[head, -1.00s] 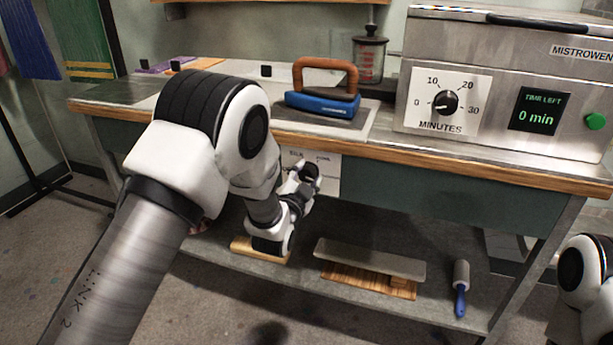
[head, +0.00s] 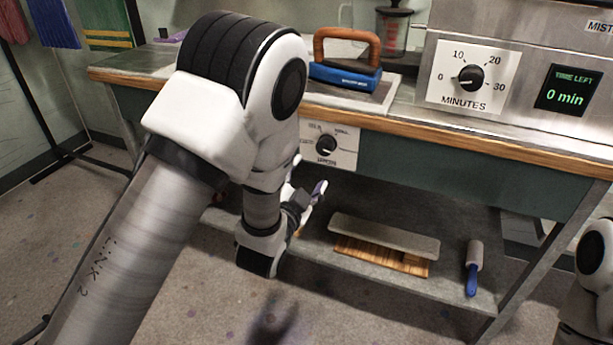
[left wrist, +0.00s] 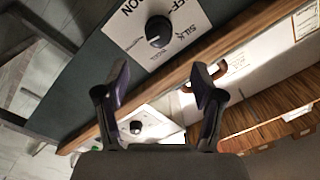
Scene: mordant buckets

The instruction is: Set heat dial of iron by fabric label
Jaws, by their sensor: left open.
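The blue iron (head: 345,77) with a brown handle stands on the worktable. The black heat dial (head: 326,146) sits on a white plate (head: 345,157) on the table's front, below the wooden edge. The left wrist view shows this dial (left wrist: 158,32) closer, with "SILK" legible on its plate; I cannot tell the exact setting. My left gripper (head: 314,197) is below the dial, apart from it, partly hidden by my arm. In the left wrist view, its fingers (left wrist: 163,92) are spread and empty. I cannot make out a fabric label. My right gripper is out of view.
A steel machine with a minutes dial (head: 470,78) and a "0 min" display (head: 567,92) stands at the right. The lower shelf holds a grey-topped wooden block (head: 385,240) and a blue-handled roller (head: 473,268). The table's wooden edge (head: 440,130) juts above the shelf.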

